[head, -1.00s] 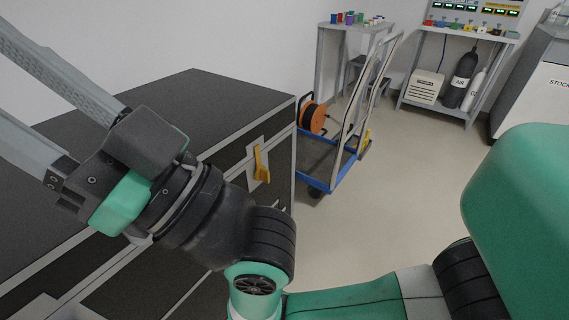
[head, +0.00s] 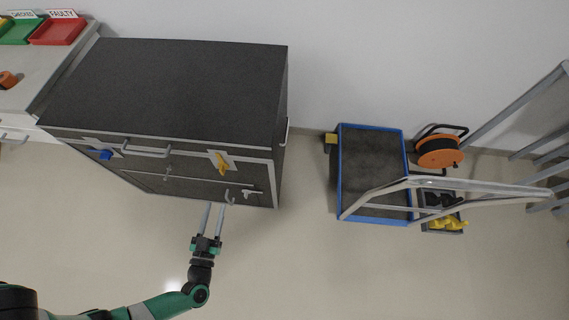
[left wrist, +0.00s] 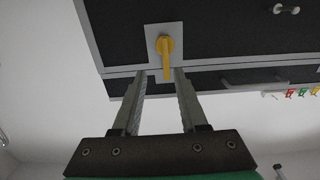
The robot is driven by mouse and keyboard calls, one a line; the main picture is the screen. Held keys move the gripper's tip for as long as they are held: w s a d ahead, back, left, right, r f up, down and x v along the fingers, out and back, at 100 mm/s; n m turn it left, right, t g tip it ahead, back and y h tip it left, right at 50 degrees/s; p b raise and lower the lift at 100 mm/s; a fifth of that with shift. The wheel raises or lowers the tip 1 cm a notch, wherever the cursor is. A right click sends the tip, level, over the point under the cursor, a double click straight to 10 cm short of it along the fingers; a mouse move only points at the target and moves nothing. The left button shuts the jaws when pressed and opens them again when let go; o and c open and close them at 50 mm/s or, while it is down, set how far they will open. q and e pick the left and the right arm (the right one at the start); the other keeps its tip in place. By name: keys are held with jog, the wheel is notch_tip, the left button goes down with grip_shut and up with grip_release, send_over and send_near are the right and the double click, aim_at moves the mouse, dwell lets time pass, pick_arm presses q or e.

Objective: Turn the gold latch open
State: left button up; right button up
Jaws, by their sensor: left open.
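The gold latch (head: 219,163) is a yellow-gold handle on a pale plate, at the upper right of the dark cabinet's front. In the left wrist view the gold latch (left wrist: 165,56) has a round hub, with its handle pointing down the picture toward my fingers. My left gripper (head: 213,206) is open, with two long grey fingers reaching toward the cabinet front below the latch. In the left wrist view the left gripper (left wrist: 160,73) has the handle's end showing between its fingertips; I cannot tell how deep it sits. I see no contact. My right gripper is not in view.
The dark cabinet (head: 190,90) also has a blue latch (head: 100,154) and a bar handle (head: 146,150). A blue-edged trolley (head: 372,128) and an orange cable reel (head: 438,151) stand to the right. A counter with red tray (head: 58,32) is at left. Floor before the cabinet is clear.

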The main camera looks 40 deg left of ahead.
aim_at(221, 173)
pick_arm(q)
jog(key=b+x, duration=0.1)
jog(key=x, duration=0.3)
jog(key=b+x, duration=0.1)
jog(key=x, duration=0.2)
jog(key=a+b+x, duration=0.1)
jog(key=x, duration=0.3)
jog(key=shift+s+a, duration=0.1)
jog(key=shift+a, duration=0.05)
grip_shut()
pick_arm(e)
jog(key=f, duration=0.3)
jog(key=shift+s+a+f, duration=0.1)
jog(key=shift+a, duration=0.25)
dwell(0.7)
